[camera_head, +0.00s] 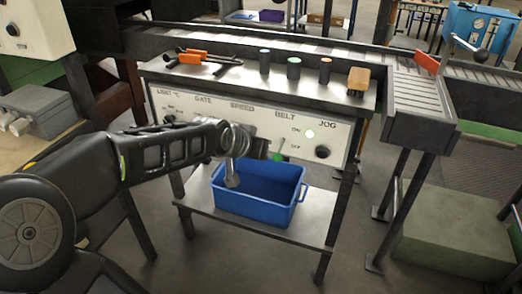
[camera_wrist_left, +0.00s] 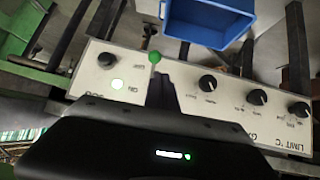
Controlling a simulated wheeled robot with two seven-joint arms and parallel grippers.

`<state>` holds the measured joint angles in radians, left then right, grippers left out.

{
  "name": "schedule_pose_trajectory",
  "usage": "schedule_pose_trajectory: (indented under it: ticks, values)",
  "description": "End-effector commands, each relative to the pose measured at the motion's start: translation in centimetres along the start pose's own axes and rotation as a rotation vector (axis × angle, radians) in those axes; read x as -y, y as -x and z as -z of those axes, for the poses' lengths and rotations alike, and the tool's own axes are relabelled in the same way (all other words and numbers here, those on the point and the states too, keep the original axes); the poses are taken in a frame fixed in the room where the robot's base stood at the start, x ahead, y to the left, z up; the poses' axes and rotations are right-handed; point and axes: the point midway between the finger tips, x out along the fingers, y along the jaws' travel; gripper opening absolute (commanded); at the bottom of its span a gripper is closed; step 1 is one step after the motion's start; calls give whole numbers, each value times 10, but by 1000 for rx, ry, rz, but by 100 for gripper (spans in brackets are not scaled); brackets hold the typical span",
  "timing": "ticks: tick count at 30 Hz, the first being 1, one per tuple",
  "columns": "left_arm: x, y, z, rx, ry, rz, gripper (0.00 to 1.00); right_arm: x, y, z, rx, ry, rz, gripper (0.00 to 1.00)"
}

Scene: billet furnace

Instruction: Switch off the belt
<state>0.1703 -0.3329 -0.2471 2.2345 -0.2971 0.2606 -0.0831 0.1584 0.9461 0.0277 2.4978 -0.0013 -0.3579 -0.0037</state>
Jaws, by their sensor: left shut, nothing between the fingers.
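The control panel (camera_head: 340,135) has a BELT section with ON and OFF marks. Its lever ends in a green ball (camera_head: 278,157), low beside the OFF mark; the ball also shows in the wrist view (camera_wrist_left: 155,57). My right gripper is not in view.
A JOG knob (camera_head: 322,151) sits right of the lever. A blue bin (camera_head: 258,190) stands on the shelf below. The roller conveyor (camera_head: 420,95) runs behind and right.

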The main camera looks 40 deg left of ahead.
Motion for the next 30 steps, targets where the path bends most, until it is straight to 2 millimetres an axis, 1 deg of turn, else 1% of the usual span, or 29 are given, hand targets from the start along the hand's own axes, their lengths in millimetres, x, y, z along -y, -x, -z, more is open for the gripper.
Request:
schedule_pose_trajectory:
  ticks: [1,6,9,12,17,30]
  values:
    - [1,14,0,-7,2,2,0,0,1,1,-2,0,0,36]
    - [1,50,-4,-6,1,3,0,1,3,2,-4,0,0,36]
    - [1,67,-6,-6,1,3,0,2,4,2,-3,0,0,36]
    - [1,78,-7,-4,0,2,0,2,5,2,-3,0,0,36]
    - [1,86,-9,-1,0,1,0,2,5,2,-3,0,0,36]
    - [1,86,-9,-1,0,2,0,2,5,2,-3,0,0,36]
